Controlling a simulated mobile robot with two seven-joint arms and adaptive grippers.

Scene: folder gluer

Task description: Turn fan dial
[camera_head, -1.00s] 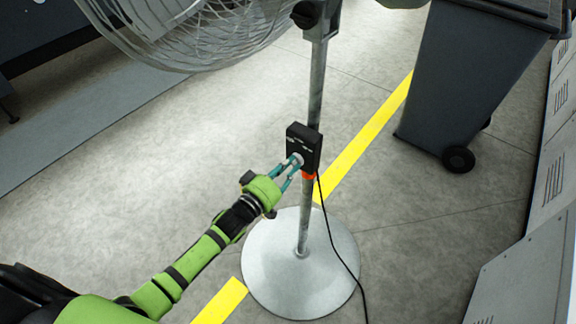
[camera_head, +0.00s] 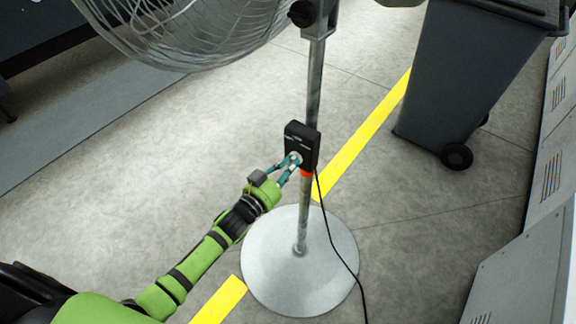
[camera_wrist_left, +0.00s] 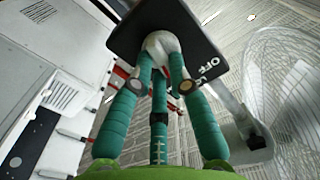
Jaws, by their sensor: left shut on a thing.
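The fan dial (camera_head: 295,158) is a pale knob on the front of a black control box (camera_head: 303,139) fixed to the fan's grey pole. My left gripper (camera_head: 288,166) reaches it from the lower left, with its teal fingers shut on the dial. In the left wrist view, the fingertips (camera_wrist_left: 158,84) grip both sides of the light dial (camera_wrist_left: 162,46), under the black box (camera_wrist_left: 195,30), where "OFF" lettering shows. The dial's pointer cannot be made out. My right gripper is not in view.
The fan cage (camera_head: 185,30) hangs at the upper left, and its round grey base (camera_head: 300,270) stands on the floor. A black cable (camera_head: 335,245) runs down from the box. A dark wheeled bin (camera_head: 465,80) and grey cabinets (camera_head: 530,255) stand at the right.

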